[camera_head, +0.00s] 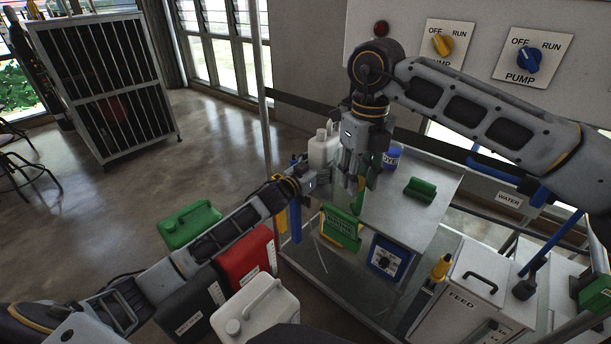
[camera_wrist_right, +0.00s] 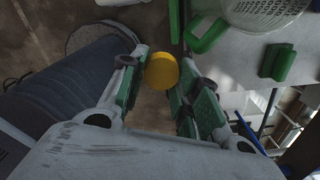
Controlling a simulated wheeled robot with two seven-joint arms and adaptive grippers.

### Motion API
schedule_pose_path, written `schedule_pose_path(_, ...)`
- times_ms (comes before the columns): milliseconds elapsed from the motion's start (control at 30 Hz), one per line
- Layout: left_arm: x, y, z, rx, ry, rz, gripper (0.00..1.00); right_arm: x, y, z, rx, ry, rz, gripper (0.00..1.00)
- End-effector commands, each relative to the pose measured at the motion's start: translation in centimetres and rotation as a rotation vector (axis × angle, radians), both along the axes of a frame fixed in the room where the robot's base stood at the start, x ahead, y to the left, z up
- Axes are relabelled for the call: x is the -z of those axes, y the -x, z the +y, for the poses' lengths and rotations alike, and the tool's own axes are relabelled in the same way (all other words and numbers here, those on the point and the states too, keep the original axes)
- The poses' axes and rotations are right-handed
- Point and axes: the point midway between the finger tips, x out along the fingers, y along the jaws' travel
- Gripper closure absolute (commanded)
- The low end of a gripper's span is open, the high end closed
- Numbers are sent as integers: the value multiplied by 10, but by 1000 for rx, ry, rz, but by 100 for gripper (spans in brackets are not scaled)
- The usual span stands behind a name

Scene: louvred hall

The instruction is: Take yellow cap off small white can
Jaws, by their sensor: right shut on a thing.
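The yellow cap (camera_wrist_right: 161,71) is a round disc between the fingertips of my right gripper (camera_wrist_right: 158,84) in the right wrist view. The right gripper is shut on it. In the head view the right gripper (camera_head: 359,180) points down beside the steel cart top, and the cap is hidden there. A white container (camera_head: 320,150) stands just behind it to the left. No can shows under the cap, so whether the cap sits on one cannot be told. My left gripper (camera_head: 306,176) is just left of the right one; its fingers are unclear.
Green (camera_head: 190,223), red (camera_head: 245,258) and white (camera_head: 255,310) jerrycans stand lower left. A FEED box (camera_head: 475,285) is at right. Open floor lies left.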

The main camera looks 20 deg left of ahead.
Motion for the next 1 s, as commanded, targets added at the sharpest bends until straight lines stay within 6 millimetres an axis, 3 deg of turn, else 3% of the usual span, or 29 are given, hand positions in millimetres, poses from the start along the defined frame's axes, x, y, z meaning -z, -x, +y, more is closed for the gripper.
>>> schedule_pose_path(1000, 1, 64, 23, 0, 1, 1, 15, -7, 0, 0, 0, 0, 0, 97)
